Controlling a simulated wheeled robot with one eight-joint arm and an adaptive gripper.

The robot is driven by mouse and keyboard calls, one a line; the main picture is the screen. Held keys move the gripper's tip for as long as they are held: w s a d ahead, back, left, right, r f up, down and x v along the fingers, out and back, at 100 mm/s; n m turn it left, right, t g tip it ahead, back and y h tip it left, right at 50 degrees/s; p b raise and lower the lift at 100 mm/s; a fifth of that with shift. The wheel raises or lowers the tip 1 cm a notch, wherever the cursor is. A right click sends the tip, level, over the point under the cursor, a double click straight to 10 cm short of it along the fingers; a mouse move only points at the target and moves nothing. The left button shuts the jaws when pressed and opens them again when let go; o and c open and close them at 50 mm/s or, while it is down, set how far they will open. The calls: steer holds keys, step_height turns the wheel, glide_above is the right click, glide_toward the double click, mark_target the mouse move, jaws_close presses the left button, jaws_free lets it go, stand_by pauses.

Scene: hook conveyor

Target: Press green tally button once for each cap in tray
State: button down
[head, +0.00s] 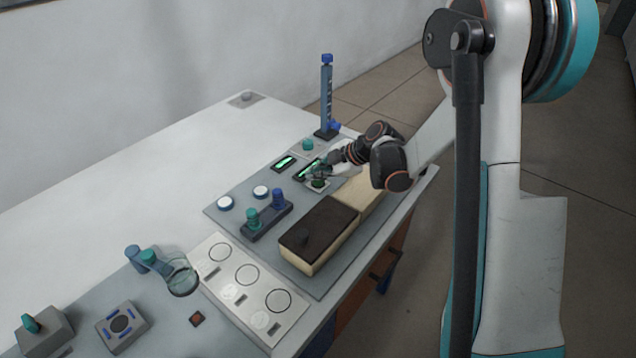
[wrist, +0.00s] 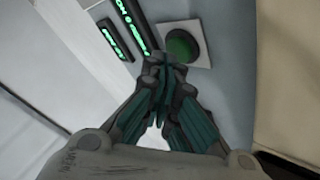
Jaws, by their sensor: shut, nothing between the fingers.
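The green tally button (head: 319,184) sits on a small white plate beside the lit displays. It also shows in the wrist view (wrist: 182,45), as a dark green dome just ahead of my fingertips. My gripper (head: 320,172) is shut and empty, its fingertips (wrist: 165,62) close to the plate's near edge. I cannot tell whether they touch it. A beige box with a dark brown top (head: 322,228) and a small dark knob stands on the grey panel. I cannot make out any caps in it, nor tell whether it is the tray.
Two green-lit displays (head: 285,163) stand left of the button. A teal button (head: 307,144) and a blue post (head: 327,95) stand behind. A pale wooden block (head: 366,190) lies near my forearm.

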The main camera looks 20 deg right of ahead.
mark_target(317, 183)
steer(key=shift+f+b, duration=0.35)
steer(key=shift+f, duration=0.05)
stand_by(0.8)
steer(key=shift+r, duration=0.1)
steer(key=shift+r+p, duration=0.5)
steer(key=shift+r, duration=0.3)
steer(key=shift+r+p, duration=1.55)
steer(key=shift+r, duration=0.95)
